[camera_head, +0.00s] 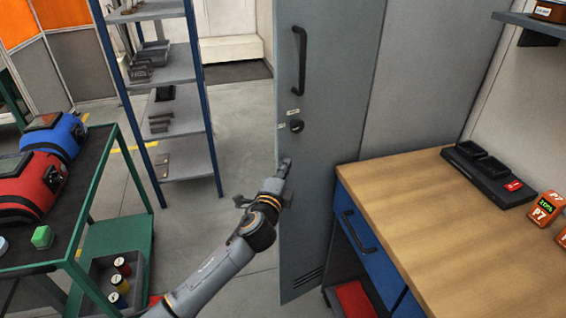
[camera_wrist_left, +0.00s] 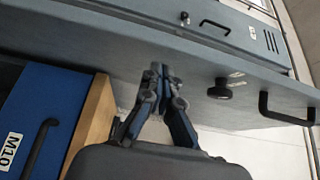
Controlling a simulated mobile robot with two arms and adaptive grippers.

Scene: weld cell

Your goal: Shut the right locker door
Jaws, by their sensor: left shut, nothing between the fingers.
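The grey locker door (camera_head: 335,165) stands in the middle of the head view, with a black bar handle (camera_head: 299,62) and a round black knob (camera_head: 297,126). It looks swung out, its free edge at the left. In the left wrist view the door (camera_wrist_left: 120,55) crosses the picture, with its knob (camera_wrist_left: 220,89) and handle (camera_wrist_left: 285,110) right of the fingers. My left gripper (camera_head: 285,168) is shut and empty, below the knob near the free edge. Its fingertips (camera_wrist_left: 163,72) are at or very near the door face; contact is unclear. My right gripper is out of view.
A workbench (camera_head: 470,245) with blue drawers (camera_head: 352,225) stands close at the right of the door. A blue-post shelf (camera_head: 180,75) and a green cart (camera_head: 120,200) stand left. Another locker front (camera_wrist_left: 180,10) shows beyond the door. Floor between shelf and door is clear.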

